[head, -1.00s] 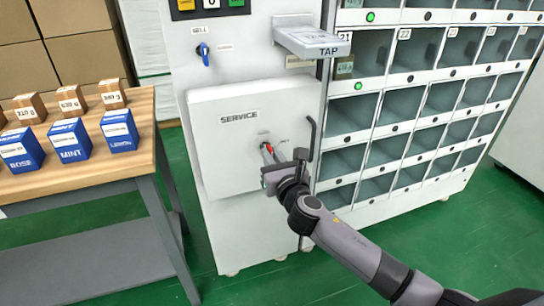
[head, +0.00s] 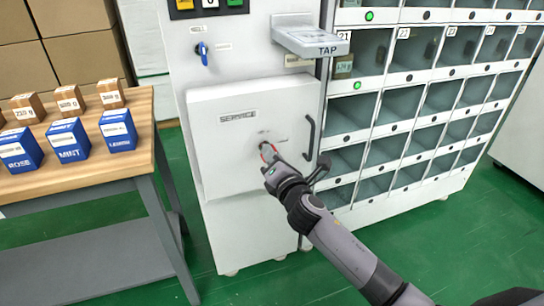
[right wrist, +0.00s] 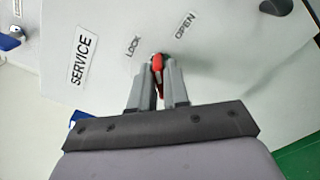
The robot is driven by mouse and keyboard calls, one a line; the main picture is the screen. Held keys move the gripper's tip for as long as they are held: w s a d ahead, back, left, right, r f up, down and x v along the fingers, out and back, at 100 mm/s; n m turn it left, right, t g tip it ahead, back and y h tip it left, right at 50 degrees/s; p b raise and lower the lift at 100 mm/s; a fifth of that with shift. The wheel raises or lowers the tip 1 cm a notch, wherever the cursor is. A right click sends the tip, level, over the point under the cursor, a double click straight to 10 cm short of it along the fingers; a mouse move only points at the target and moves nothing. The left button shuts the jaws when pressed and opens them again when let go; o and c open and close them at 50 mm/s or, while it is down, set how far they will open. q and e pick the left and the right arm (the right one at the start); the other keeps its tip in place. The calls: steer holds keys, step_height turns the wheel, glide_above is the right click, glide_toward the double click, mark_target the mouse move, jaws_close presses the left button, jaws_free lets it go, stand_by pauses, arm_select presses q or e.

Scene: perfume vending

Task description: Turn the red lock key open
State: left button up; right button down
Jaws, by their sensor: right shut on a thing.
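The red lock key (head: 267,149) is on the white SERVICE door (head: 222,160) of the machine. My right gripper (head: 267,156) reaches it from the lower right. In the right wrist view, the red key (right wrist: 157,63) sits between the two grey fingers of the right gripper (right wrist: 158,76), which are shut on it. The LOCK label (right wrist: 133,47) is up and left of the key and the OPEN label (right wrist: 185,26) is up and right. The fingers hide part of the key, so its exact angle is hard to tell. My left gripper is not in view.
A dark door handle (head: 309,137) stands just right of the key. A blue knob (head: 203,52) and the TAP shelf (head: 311,41) are above. Open compartments (head: 400,104) fill the right side. A wooden table (head: 75,175) with several boxes stands at left.

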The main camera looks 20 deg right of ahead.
steer(key=shift+d+f+m, duration=0.1)
steer(key=shift+m, duration=1.9)
steer(key=shift+f+m, duration=0.1)
steer(key=shift+m, duration=2.2)
steer(key=c, duration=1.2)
jaws_free()
steer(key=s, duration=0.7)
steer(key=shift+p, duration=0.45)
